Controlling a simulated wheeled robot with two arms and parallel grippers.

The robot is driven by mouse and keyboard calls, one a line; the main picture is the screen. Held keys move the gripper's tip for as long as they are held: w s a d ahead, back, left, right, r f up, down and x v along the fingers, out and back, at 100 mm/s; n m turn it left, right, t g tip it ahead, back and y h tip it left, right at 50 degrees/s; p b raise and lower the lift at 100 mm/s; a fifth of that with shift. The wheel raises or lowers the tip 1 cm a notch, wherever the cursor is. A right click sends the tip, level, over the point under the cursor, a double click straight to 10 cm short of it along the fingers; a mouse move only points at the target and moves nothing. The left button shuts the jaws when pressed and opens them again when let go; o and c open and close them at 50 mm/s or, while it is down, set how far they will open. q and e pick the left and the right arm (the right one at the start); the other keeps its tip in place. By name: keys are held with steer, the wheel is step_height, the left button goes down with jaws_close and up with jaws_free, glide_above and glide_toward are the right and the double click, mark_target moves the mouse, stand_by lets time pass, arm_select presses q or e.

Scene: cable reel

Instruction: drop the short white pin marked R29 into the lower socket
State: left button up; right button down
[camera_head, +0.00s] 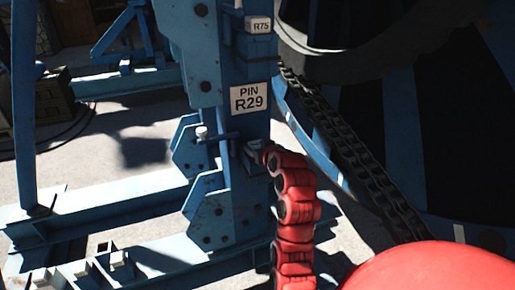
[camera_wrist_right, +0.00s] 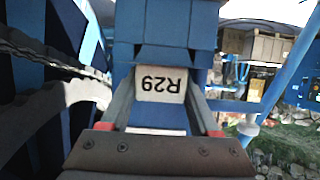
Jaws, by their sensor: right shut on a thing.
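My right gripper (camera_head: 256,147) is at the end of the red jointed arm, close against the blue post (camera_head: 232,185), just below the white plate reading PIN R29 (camera_head: 250,98). It is small and partly hidden by the arm in the head view. In the right wrist view the right gripper (camera_wrist_right: 160,98) is shut on the white R29 pin (camera_wrist_right: 160,84); its marked face shows upside down between the fingers. The rest of the pin is hidden. I cannot clearly see the lower socket or whether the pin is in it. My left gripper is not in view.
A white block marked R75 (camera_head: 260,25) sits higher on the post. A small white-topped part (camera_head: 202,131) stands on a bracket left of the post. The large reel (camera_head: 345,185) and a dark chain (camera_head: 352,150) are close on the right. Blue beams (camera_head: 110,208) run left.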

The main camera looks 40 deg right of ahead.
steer(key=shift+b, duration=0.3)
stand_by(0.5)
steer(key=shift+c, duration=0.2)
jaws_free()
